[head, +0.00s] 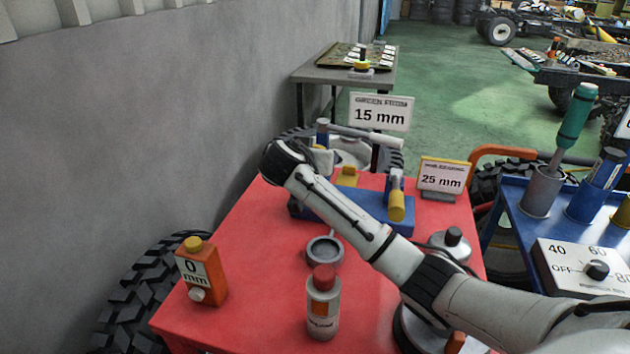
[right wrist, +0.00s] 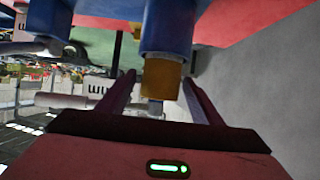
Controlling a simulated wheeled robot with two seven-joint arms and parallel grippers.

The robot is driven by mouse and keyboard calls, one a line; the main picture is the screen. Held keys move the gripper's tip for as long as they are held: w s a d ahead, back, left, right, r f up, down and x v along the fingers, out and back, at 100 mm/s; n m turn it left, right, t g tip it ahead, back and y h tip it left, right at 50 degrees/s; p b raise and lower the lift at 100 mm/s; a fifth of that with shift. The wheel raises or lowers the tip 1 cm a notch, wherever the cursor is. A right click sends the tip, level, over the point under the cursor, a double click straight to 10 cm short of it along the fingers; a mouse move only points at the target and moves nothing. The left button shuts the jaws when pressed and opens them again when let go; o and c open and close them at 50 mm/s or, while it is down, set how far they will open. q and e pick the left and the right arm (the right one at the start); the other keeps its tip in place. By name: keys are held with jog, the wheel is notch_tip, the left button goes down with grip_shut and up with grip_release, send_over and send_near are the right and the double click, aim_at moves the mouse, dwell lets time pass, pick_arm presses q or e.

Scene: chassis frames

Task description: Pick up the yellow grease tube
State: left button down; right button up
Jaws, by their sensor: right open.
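A short yellow piece (right wrist: 160,79), which I take for the grease tube, shows in the right wrist view against a blue cylindrical part. My right gripper (right wrist: 159,78) is open, one finger on each side of it. I cannot tell whether either finger touches it. In the head view my right arm reaches across the red table to the blue fixture (head: 378,214), and the fingers are not clear there. That fixture has a yellow part (head: 347,177) at its middle and a yellow-ended cylinder (head: 397,205) at its right. Which one is between the fingers is uncertain. My left gripper is not in view.
The red table (head: 255,285) carries an orange 0 mm box (head: 202,272), a red-capped bottle (head: 323,305) and a grey ring-shaped part (head: 325,252). Signs reading 15 mm (head: 380,112) and 25 mm (head: 443,177) stand behind. A blue cart is at right; a wall bounds the left.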

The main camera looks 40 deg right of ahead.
jog(key=shift+r, duration=0.1)
grip_shut()
